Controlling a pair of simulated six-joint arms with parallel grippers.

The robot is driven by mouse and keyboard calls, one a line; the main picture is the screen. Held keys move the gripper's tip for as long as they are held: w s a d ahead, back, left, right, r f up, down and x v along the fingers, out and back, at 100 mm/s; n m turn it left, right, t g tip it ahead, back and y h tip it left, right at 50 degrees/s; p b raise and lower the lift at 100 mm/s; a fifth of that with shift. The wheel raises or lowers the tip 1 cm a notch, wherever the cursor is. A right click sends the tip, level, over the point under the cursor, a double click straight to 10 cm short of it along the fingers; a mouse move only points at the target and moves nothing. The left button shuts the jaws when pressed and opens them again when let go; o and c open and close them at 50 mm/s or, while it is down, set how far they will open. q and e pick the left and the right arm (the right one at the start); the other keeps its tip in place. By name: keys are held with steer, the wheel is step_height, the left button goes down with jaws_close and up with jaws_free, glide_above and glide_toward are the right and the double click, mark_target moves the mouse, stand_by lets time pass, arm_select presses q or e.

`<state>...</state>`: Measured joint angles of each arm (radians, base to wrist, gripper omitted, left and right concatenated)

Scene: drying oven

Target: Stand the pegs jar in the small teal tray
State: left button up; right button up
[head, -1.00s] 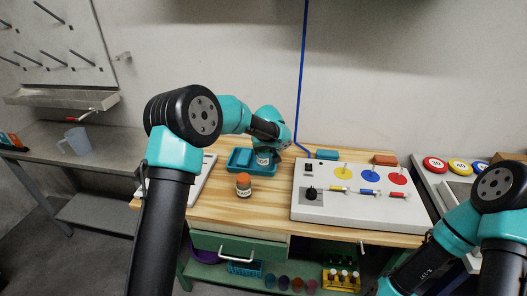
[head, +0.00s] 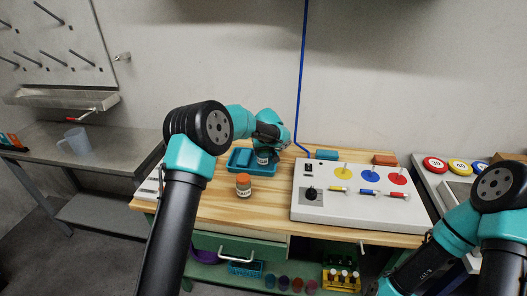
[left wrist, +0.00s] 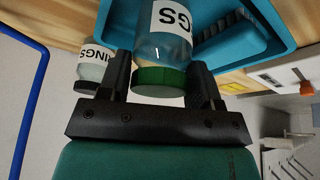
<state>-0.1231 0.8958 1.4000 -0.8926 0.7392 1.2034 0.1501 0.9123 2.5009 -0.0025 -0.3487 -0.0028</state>
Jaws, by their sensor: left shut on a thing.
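My left gripper (head: 268,147) is shut on a clear jar (head: 263,159) with a green lid. In the left wrist view the jar (left wrist: 165,45) stands between the fingers (left wrist: 160,82), and its label shows the letters "GS". The teal tray (head: 252,172) is on the wooden bench. The jar appears at the tray's right part in the head view. Its base is out of the left wrist view, so I cannot tell whether it touches the tray floor. The tray also shows in the left wrist view (left wrist: 283,30). My right gripper is out of view.
A jar with an orange lid (head: 243,186) stands on the bench in front of the tray. Another jar (left wrist: 92,62), with a dark lid and a label ending "INGS", is beside the gripper. A white panel (head: 350,204) with knobs stands to the right.

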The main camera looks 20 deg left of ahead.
arm_select(q)
steer(key=shift+f, duration=0.3)
steer(key=shift+f, duration=0.1)
steer(key=o, duration=0.9)
steer(key=shift+o, duration=0.2)
steer(key=v, duration=1.2)
steer(key=shift+s+d, duration=0.1)
